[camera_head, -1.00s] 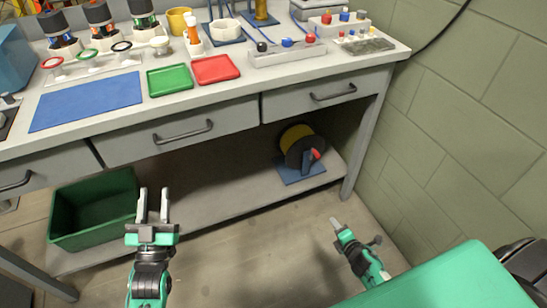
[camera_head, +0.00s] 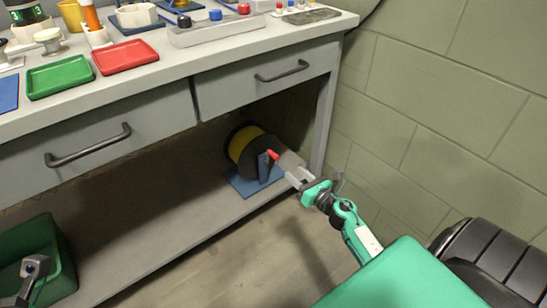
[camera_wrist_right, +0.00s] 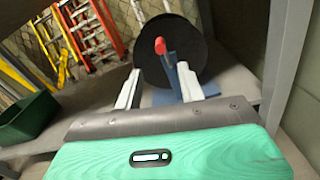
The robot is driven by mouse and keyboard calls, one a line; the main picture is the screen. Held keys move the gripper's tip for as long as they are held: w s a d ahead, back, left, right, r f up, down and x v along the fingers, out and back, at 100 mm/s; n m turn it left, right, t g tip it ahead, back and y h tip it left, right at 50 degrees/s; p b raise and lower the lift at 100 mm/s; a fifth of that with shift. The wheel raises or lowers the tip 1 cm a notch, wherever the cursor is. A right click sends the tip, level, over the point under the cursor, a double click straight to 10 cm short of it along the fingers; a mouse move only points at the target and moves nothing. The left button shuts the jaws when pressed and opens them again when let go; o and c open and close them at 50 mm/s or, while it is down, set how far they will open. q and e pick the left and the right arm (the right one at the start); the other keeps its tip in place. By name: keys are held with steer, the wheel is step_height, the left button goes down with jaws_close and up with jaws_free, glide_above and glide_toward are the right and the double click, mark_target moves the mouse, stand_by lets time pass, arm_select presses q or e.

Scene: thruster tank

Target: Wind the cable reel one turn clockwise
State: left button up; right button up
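The cable reel (camera_head: 243,143) stands on a blue base (camera_head: 258,183) on the low shelf under the bench. It has a dark disc with yellow winding and a blue crank arm with a red handle (camera_head: 272,154). My right gripper (camera_head: 288,168) is open, close in front of the crank on its right. In the right wrist view, the red handle (camera_wrist_right: 160,46) and blue crank arm (camera_wrist_right: 172,68) show beyond and between the spread fingers, with no visible grip on them. A grey part of my left arm (camera_head: 34,267) shows at the lower left; its fingers are not clear.
A green bin (camera_head: 62,262) is at the lower left. The bench leg (camera_head: 325,115) is close to the right of the reel, with the block wall (camera_head: 430,130) beyond it. The shelf (camera_head: 180,220) left of the reel is clear.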

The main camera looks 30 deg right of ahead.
mark_target(274, 153)
steer(key=w, duration=0.4)
steer(key=w+b, duration=0.1)
steer(key=w, duration=0.3)
steer(key=w+a, duration=0.1)
steer(key=w, duration=0.3)
steer(key=shift+w+b, duration=0.25)
steer(key=shift+b, duration=0.05)
jaws_close()
